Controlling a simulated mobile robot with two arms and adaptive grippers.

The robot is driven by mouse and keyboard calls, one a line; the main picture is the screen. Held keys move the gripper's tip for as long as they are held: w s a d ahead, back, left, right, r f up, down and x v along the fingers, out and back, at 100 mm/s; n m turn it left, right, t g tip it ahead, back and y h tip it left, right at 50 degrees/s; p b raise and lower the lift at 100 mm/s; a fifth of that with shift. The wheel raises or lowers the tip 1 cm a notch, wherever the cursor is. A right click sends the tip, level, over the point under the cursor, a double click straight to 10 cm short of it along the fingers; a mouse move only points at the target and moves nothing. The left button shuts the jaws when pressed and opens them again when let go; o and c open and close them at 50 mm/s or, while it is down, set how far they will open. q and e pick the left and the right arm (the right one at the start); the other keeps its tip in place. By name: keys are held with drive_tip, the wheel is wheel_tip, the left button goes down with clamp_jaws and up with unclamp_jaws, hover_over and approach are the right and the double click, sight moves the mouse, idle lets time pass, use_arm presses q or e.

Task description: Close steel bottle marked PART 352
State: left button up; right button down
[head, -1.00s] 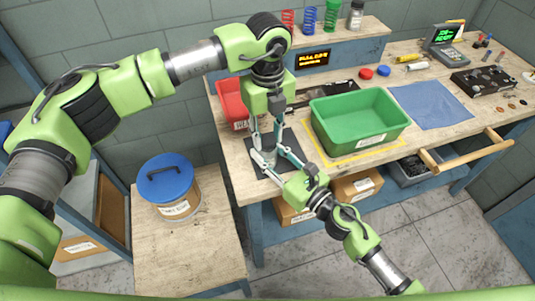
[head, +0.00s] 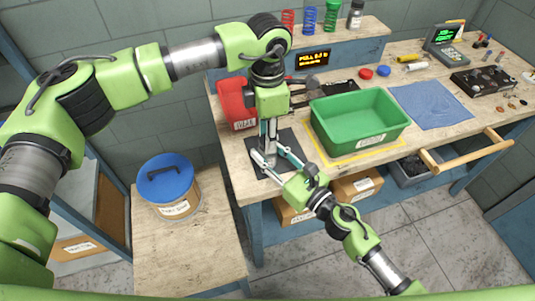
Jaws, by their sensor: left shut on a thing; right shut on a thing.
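A steel bottle (head: 269,155) stands on the dark mat (head: 258,174) at the front left of the bench; its marking is too small to read. My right gripper (head: 268,157) comes in from the lower right and is shut on the bottle's body. My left gripper (head: 268,132) points straight down from above, its fingers close together at the bottle's top. It is shut on what looks like the cap, which the fingers mostly hide. I cannot tell how the cap sits on the neck.
A red bin (head: 235,104) stands behind left and a green tray (head: 385,126) to the right. Another lidded bottle (head: 355,16) and coloured springs stand on the back shelf. A blue-lidded drum (head: 177,208) is on the side table.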

use_arm(q)
drive_tip(key=m, duration=1.3)
drive_tip(key=shift+m, duration=0.3)
drive_tip(key=m, duration=0.6)
drive_tip(key=shift+m, duration=0.4)
drive_tip(key=m, duration=0.6)
drive_tip(key=shift+w, duration=0.1)
drive_tip(key=o, duration=1.2)
drive_tip(key=shift+f, duration=0.1)
drive_tip(key=shift+r, duration=2.3)
